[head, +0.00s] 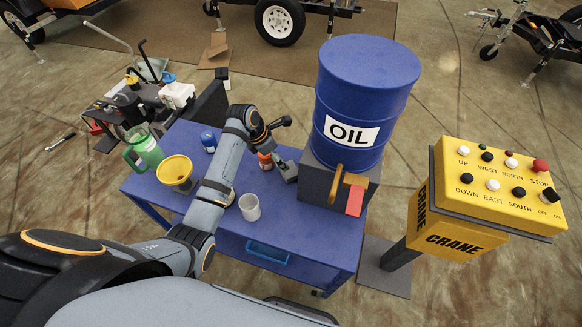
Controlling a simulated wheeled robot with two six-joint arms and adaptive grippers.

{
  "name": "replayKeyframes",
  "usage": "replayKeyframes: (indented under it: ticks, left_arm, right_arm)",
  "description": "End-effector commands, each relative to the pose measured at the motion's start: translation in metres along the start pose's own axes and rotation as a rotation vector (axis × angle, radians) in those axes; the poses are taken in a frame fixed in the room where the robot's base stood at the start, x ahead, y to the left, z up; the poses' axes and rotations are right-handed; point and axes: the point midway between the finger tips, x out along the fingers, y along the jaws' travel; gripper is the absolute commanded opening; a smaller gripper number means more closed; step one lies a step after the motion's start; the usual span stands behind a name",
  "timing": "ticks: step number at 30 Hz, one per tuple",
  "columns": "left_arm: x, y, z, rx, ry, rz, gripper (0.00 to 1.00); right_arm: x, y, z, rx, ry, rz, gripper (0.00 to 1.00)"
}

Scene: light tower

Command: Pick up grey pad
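My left gripper (283,145) reaches over the blue cart (300,238), with its dark fingers spread wide. One finger points right, toward the oil drum, and the other points down. A small grey block (288,172) shows just below the lower finger, beside the dark box under the drum. It may be the grey pad; I cannot tell whether it touches the finger or the box. Nothing shows between the fingers. My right gripper is not in view.
A crane console (460,240) stands right.

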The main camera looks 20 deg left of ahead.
Motion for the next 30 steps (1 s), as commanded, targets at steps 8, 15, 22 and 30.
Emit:
replayKeyframes:
  ticks: [8,15,22,30]
  left_arm:
    - [0.040,-0.001,0.001,0.002,-0.002,-0.001,0.82]
    - [0.055,-0.002,0.000,0.001,0.001,-0.003,0.82]
    - [0.091,-0.003,-0.001,0.002,0.000,-0.001,0.82]
    - [0.094,-0.003,-0.002,0.003,-0.001,0.001,0.79]
  right_arm:
    - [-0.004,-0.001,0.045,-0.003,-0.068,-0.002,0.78]
    - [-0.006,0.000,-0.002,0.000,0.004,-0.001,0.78]
    - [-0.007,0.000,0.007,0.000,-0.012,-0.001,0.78]
    - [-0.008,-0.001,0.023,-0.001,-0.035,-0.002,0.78]
